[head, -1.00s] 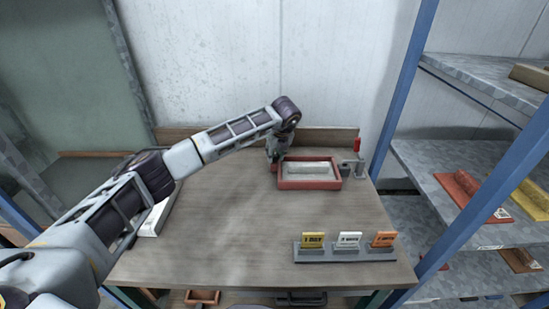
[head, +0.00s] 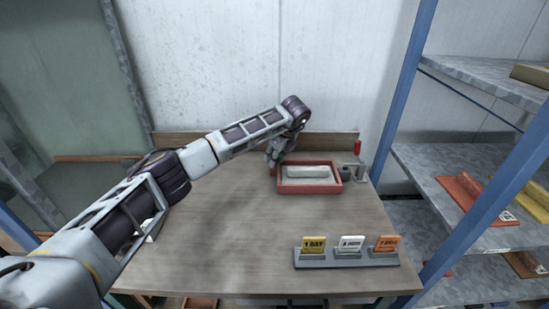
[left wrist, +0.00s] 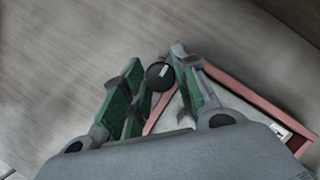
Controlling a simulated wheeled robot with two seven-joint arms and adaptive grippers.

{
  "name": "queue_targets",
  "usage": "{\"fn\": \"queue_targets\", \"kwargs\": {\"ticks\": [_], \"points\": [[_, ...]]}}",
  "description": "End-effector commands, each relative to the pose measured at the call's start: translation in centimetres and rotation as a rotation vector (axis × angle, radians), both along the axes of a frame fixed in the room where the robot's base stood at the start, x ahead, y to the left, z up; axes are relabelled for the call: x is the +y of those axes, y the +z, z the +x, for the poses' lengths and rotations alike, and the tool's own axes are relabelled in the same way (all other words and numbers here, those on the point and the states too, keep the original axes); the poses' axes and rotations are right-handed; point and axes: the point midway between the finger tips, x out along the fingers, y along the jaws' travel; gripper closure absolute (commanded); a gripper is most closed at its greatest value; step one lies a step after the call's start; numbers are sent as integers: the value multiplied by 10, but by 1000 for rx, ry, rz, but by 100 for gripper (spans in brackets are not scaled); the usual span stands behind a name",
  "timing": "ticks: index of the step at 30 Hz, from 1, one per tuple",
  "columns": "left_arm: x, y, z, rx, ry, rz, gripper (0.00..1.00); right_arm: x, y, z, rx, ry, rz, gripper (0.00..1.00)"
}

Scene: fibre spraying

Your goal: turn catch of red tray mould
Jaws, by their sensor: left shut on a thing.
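The red tray mould (head: 310,190) lies on the bench top, with a pale grey block inside it. Its red rim also shows in the left wrist view (left wrist: 262,106). My left gripper (head: 272,161) is at the tray's back left corner. In the left wrist view its green-padded fingers (left wrist: 160,82) are closed around a dark round knob with a pale mark, the catch (left wrist: 159,76), just outside the tray's rim. The catch is hidden behind the gripper in the head view. My right gripper is out of view.
A grey fixture with a red handle (head: 357,160) stands right of the tray. A rack of yellow, white and orange cards (head: 347,261) sits at the bench's front right. Shelves (head: 440,165) with moulds stand to the right. The bench's middle is clear.

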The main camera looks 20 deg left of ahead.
Motion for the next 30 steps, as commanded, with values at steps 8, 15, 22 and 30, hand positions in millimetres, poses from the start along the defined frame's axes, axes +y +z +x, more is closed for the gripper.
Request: {"fn": "queue_targets", "kwargs": {"ticks": [8,15,22,30], "points": [[0,0,0,-1,0,0,54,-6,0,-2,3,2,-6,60],[0,0,0,0,-1,0,50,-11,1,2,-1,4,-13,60],[-1,3,0,0,-1,0,50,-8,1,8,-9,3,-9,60],[-9,23,-4,-1,-2,-1,50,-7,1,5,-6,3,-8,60]]}}
